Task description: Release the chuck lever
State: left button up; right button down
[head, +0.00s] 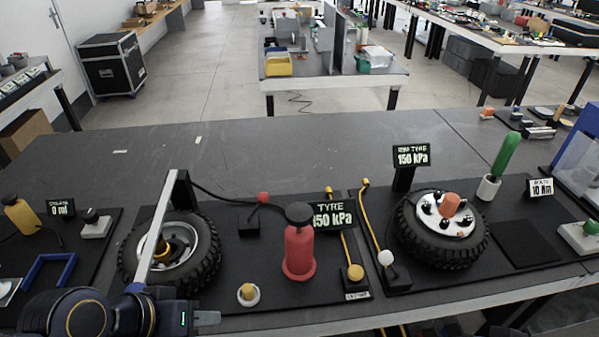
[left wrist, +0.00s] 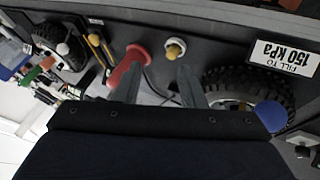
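A long grey bar (head: 160,232) with a blue end (head: 135,287) slants over the left wheel (head: 185,262); I cannot be sure it is the chuck lever. A blue round end also shows in the left wrist view (left wrist: 272,116), beside the tyre (left wrist: 262,88). A brass-coloured piece (head: 161,246) sits at the wheel's hub. My left gripper (head: 207,318) is low at the table's front, right of the bar's blue end and apart from it. In the left wrist view its two fingers (left wrist: 160,82) are apart with nothing held between them. My right gripper is not in view.
A red pump (head: 299,252) with a black top and a yellow knob (head: 247,292) stand right of the left wheel. A black hose (head: 225,198) runs behind. A second wheel (head: 442,228) and a green-handled tool (head: 500,160) are farther right. The table's back is mostly clear.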

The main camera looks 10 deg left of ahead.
aim_at(263, 197)
jog(key=j+z, duration=0.75)
jog(key=l, duration=0.1)
